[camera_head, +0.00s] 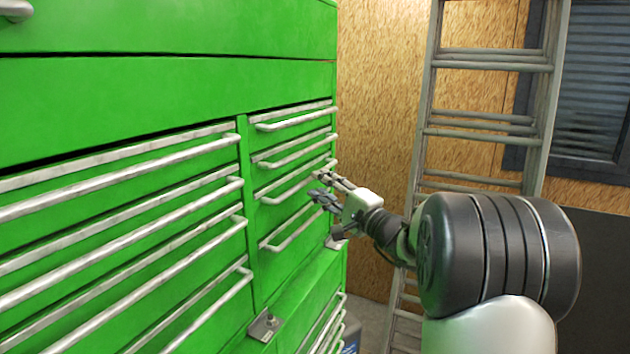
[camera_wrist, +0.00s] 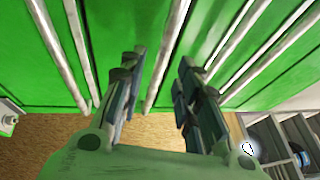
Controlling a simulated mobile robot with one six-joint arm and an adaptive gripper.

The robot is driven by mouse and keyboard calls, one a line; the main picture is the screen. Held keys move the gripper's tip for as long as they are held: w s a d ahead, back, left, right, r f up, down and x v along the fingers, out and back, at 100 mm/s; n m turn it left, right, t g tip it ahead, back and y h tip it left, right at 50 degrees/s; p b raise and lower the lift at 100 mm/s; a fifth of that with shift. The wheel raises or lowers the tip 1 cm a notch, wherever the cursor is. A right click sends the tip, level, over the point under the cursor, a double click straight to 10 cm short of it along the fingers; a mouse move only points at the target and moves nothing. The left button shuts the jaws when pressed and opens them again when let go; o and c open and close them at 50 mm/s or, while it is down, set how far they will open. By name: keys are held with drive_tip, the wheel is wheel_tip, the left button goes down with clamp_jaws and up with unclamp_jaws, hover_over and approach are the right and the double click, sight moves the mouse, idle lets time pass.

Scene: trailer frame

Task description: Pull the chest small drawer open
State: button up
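The green chest (camera_head: 160,90) fills the left of the head view. Its right column holds several small drawers with silver bar handles, one above another: the top handle (camera_head: 290,123), the second (camera_head: 292,155), the third (camera_head: 285,190) and a lower one (camera_head: 290,235). My gripper (camera_head: 316,184) is at the right end of the third handle, its fingers spread. In the wrist view my gripper (camera_wrist: 158,62) is open, and a silver handle bar (camera_wrist: 170,58) runs between the two fingers. Contact cannot be told. The small drawers look shut.
Wide drawers with long handles (camera_head: 120,180) fill the chest's left column. A metal latch (camera_head: 264,325) sticks out below. A ladder (camera_head: 485,130) leans by the wooden wall (camera_head: 380,100) behind my arm. In the wrist view, grey shelving (camera_wrist: 295,135) shows at lower right.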

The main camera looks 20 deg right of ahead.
drive_tip(key=x, duration=0.3)
drive_tip(key=shift+w, duration=0.25)
drive_tip(key=shift+c, duration=0.6)
clamp_jaws()
